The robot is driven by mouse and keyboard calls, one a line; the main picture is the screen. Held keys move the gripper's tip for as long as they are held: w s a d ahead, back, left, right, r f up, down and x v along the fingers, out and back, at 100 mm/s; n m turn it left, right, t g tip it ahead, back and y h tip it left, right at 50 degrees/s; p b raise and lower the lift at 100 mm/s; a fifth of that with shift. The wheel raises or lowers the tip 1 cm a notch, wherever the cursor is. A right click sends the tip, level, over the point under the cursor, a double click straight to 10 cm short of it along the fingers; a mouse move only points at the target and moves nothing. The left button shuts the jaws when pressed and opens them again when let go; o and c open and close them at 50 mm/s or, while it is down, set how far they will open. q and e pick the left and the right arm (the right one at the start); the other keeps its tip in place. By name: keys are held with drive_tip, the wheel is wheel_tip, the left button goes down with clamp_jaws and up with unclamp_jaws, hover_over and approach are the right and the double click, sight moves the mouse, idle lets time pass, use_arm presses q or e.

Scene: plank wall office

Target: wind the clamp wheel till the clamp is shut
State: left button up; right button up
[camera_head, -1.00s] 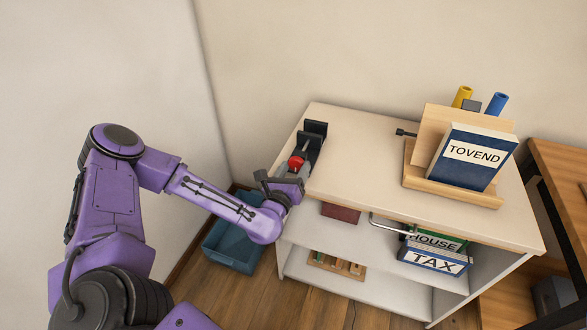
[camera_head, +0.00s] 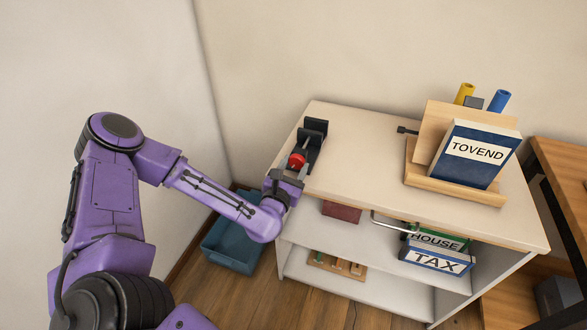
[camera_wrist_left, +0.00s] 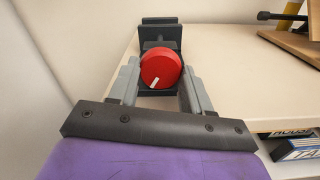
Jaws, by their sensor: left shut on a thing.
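The clamp (camera_head: 314,132) is a dark block-like device at the left end of the cabinet top. It also shows in the left wrist view (camera_wrist_left: 160,33), beyond the wheel. Its red wheel (camera_head: 296,161) faces me and carries a white mark near its lower edge in the left wrist view (camera_wrist_left: 160,70). My left gripper (camera_head: 289,172) is shut on the red wheel, with a grey finger on each side of it. The fingers partly hide the wheel in the head view. I cannot tell how far apart the clamp's jaws are. My right gripper is not in view.
The cabinet top (camera_head: 360,160) is clear between the clamp and a wooden stand (camera_head: 455,187) holding a blue TOVEND book (camera_head: 470,172). Lower shelves hold binders, including TAX (camera_head: 437,259). A teal bin (camera_head: 230,246) is on the floor below my left forearm.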

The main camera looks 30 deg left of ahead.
use_arm(q)
drive_tip(key=o, duration=0.8)
drive_tip(key=shift+c, duration=0.2)
drive_tip(key=shift+s, duration=0.1)
drive_tip(key=v, duration=1)
drive_tip(key=shift+s+b, duration=0.25)
drive_tip(key=shift+b, duration=0.05)
